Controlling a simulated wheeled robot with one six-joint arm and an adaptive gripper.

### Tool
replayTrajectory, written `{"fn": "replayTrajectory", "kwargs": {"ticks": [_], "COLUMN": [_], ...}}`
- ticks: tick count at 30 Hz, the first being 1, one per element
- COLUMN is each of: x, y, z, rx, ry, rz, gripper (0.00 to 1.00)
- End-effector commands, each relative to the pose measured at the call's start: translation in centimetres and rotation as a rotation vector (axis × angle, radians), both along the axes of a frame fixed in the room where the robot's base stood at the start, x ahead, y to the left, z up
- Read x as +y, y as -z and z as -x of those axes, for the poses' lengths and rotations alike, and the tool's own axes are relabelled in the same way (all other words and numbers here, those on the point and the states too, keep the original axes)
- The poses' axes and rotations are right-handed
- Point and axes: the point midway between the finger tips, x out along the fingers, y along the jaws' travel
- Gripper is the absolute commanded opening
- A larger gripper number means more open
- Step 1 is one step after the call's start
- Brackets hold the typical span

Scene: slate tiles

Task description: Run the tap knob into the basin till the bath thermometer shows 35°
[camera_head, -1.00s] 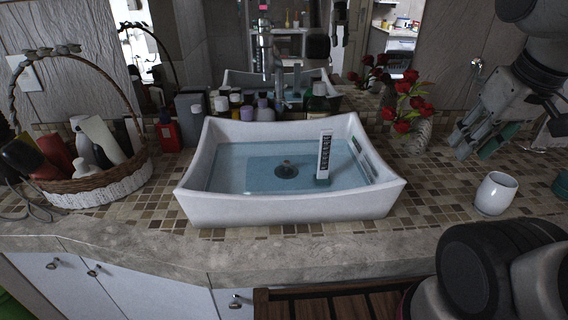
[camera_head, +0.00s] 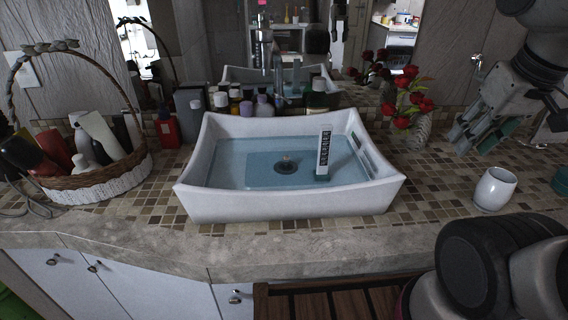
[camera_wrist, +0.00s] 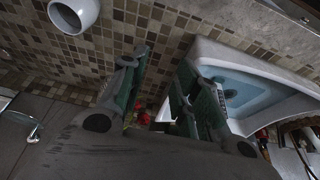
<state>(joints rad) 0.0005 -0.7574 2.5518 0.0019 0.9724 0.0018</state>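The white basin (camera_head: 290,205) holds clear bluish water (camera_head: 225,170) over a dark drain. It also shows in the wrist view (camera_wrist: 205,50). The bath thermometer (camera_head: 324,154), a white upright strip with a dark scale, stands in the water at the basin's right side. Its reading is too small to make out. My gripper (camera_head: 480,142) hangs to the right of the basin, above the counter. In the wrist view my gripper (camera_wrist: 155,95) has its green-padded fingers apart, with nothing visibly held.
A white cup (camera_head: 495,189) stands on the tiles below my gripper. Red flowers (camera_head: 408,105) stand between basin and gripper. A wicker basket (camera_head: 95,183) with bottles is at the left. Several bottles line the mirror. A small chrome fitting (camera_head: 477,61) is on the right wall.

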Motion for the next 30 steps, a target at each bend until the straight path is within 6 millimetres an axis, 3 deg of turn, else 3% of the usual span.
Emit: {"fn": "replayTrajectory", "kwargs": {"ticks": [8, 11, 14, 20, 24, 27, 30], "x": [0.1, 0.8, 2.7, 10.7, 18.5, 23.8, 27.9], "y": [-0.4, -2.4, -6.4, -14.9, -18.9, -20.5, -21.3], "z": [-0.3, -2.3, -6.3, -16.6, -22.3, -24.8, -26.1], "rx": [0.002, 0.012, 0.034, 0.087, 0.114, 0.127, 0.134], "ry": [-0.015, -0.097, -0.269, -0.745, -1.067, -1.257, -1.396], "rz": [0.004, 0.027, 0.076, 0.216, 0.310, 0.368, 0.409], "gripper": [0.31, 0.31, 0.31, 0.31, 0.31, 0.31, 0.31]}}
